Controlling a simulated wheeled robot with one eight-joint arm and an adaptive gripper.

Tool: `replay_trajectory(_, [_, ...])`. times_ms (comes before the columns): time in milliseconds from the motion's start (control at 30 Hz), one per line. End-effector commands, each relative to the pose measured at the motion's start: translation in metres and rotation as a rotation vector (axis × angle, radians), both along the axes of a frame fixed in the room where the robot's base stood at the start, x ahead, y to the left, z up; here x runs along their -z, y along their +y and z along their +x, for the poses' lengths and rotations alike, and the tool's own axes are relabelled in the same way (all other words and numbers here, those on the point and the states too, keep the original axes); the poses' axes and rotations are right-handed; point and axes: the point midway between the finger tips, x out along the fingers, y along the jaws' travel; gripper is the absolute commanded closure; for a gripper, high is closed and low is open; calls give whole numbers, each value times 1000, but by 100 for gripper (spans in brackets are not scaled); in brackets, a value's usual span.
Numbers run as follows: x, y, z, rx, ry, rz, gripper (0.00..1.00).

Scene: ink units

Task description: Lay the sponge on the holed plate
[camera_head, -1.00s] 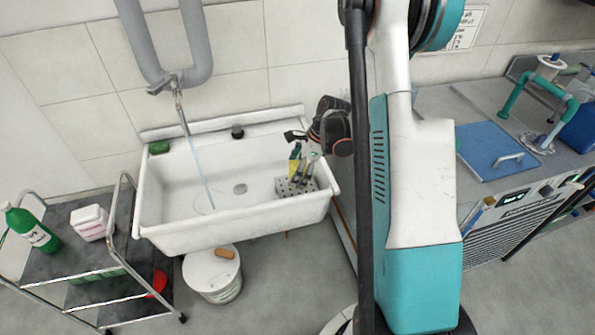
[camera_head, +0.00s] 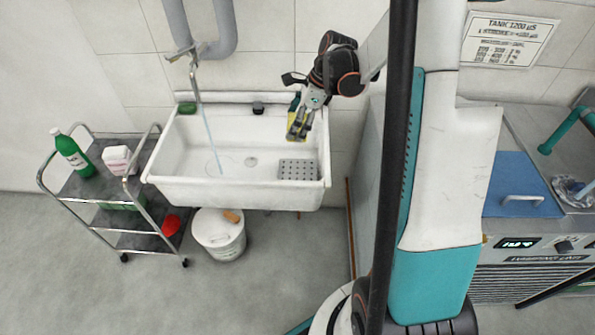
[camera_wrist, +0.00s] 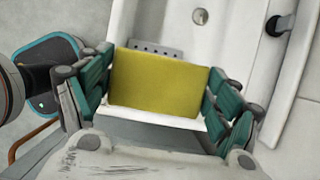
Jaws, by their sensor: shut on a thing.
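My gripper (camera_head: 301,122) is shut on the yellow sponge (camera_wrist: 158,84), with a teal finger on each side of it in the wrist view. In the head view the sponge (camera_head: 294,125) hangs upright above the right part of the sink. The grey holed plate (camera_head: 298,169) lies at the front right of the white sink basin, below and slightly nearer than the sponge. In the wrist view the plate (camera_wrist: 150,46) shows only as a strip of holes beyond the sponge, which hides the rest.
The white sink (camera_head: 225,193) has a raised front rim and a stream of water running from the tap (camera_head: 195,72). A green block (camera_head: 187,108) and a dark knob (camera_head: 258,108) sit on its back ledge. A trolley (camera_head: 88,190) and a bucket (camera_head: 219,236) stand left and below.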

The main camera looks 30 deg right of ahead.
Motion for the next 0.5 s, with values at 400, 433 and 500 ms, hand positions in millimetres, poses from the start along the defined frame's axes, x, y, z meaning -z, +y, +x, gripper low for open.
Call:
replay_trajectory(400, [95,0,1,0,-1,-1,36])
replay_trajectory(433, [103,0,1,0,-1,-1,36])
replay_trajectory(500, [119,0,1,0,-1,-1,36])
